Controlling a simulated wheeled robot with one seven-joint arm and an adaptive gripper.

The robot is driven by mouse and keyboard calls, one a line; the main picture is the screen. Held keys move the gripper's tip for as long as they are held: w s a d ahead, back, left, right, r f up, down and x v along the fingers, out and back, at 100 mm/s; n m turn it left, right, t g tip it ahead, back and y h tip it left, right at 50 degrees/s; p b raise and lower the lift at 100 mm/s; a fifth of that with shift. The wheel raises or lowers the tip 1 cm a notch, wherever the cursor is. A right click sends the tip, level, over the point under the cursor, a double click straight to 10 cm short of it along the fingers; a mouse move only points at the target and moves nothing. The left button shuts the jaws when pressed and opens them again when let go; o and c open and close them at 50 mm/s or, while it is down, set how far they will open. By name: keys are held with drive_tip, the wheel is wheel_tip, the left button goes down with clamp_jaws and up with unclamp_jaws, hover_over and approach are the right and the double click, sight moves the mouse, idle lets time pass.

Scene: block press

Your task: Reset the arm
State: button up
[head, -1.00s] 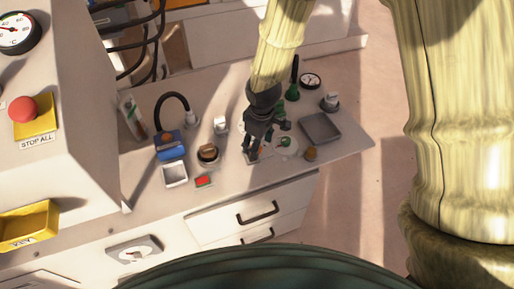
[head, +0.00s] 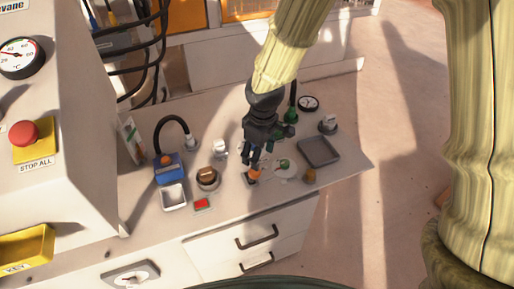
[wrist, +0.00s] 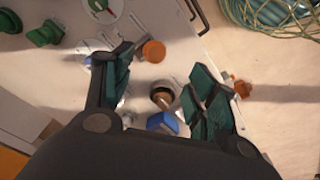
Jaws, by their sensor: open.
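My gripper (head: 256,160) hangs above the middle of the workbench top, fingers pointing down, in the head view. It is open. In the wrist view my gripper (wrist: 158,72) has its two dark green-padded fingers spread apart, with nothing held between them. A small orange piece (head: 254,174) shows just below the fingertips in the head view; whether they touch it I cannot tell. In the wrist view, an orange-brown knob (wrist: 153,51), a round brown-topped part (wrist: 162,95) and a blue part (wrist: 165,122) show beyond the finger gap.
The bench holds a blue box (head: 169,168), a white tray (head: 173,196), a brown knob (head: 207,178), a red button (head: 202,204) and a grey tray (head: 319,152). A tall control cabinet with a red stop button (head: 24,134) stands left.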

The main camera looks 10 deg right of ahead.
drive_tip(key=s+d+f+m+y, duration=0.15)
drive_tip(key=s+f, duration=0.35)
drive_tip(key=f, duration=0.6)
drive_tip(key=s+d+f+m+h, duration=0.1)
drive_tip(key=s+d+f+m, duration=0.3)
drive_tip(key=s+f, duration=0.6)
drive_tip(key=s+d+f+m+g+h, duration=0.1)
drive_tip(key=s+d+f+m, duration=0.3)
drive_tip(key=s+f, duration=0.7)
drive_tip(key=s+d, duration=0.2)
drive_tip(key=s, duration=0.1)
drive_tip(key=shift+d+f, duration=0.15)
drive_tip(key=shift+d, duration=0.05)
drive_tip(key=shift+c, duration=0.5)
